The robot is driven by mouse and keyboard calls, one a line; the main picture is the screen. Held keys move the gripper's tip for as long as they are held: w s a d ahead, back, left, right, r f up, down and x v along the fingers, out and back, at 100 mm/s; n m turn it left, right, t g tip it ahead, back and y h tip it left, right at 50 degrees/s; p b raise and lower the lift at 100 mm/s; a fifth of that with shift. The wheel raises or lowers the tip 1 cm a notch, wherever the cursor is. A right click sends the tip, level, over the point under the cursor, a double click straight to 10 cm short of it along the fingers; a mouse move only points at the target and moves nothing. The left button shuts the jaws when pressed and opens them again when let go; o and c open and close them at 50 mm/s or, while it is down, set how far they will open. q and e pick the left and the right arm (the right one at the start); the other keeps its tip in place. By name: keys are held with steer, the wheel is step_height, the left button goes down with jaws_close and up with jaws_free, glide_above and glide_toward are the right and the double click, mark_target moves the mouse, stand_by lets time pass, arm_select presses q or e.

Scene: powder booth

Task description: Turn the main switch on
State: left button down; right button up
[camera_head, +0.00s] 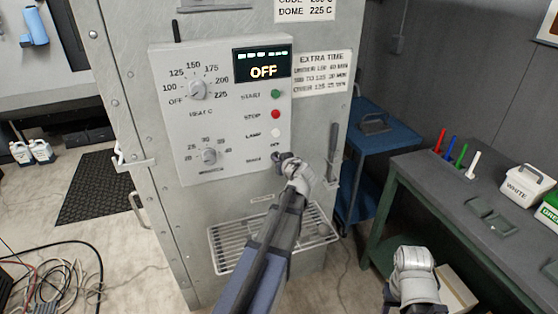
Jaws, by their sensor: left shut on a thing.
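The grey control panel (222,120) on the metal oven has a dark display (263,65) that reads OFF. The main switch sits at the panel's lower right corner, beside a small label (252,160); my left gripper covers it. My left gripper (280,158) is shut on the switch, with its arm reaching up from below. The switch's position is hidden. My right gripper (413,262) is low at the right, away from the panel; its fingers cannot be made out.
The panel also has a heat dial (198,90), a lower dial (209,156), a green start button (275,94), a red stop button (276,114) and a pale lamp (276,132). A wire shelf (228,236) juts out below. A workbench (440,190) stands right.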

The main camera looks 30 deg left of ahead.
stand_by(0.4)
arm_select(q)
steer(key=shift+w+d+f+m+g+y+b, duration=0.2)
steer(key=shift+m+g+y+b, duration=0.35)
steer(key=shift+m+y+b, duration=1.3)
steer(key=shift+w+d+f+m+g+y+b, duration=0.1)
steer(key=shift+f+m+g+y+b, duration=0.25)
steer(key=shift+m+b, duration=1.65)
steer(key=shift+w+d+f+m+g+y+b, duration=0.1)
steer(key=shift+m+g+y+b, duration=0.8)
steer(key=shift+m, duration=1.95)
steer(key=shift+y, duration=0.3)
steer(key=c, duration=0.9)
jaws_free()
steer(key=shift+v, duration=3.9)
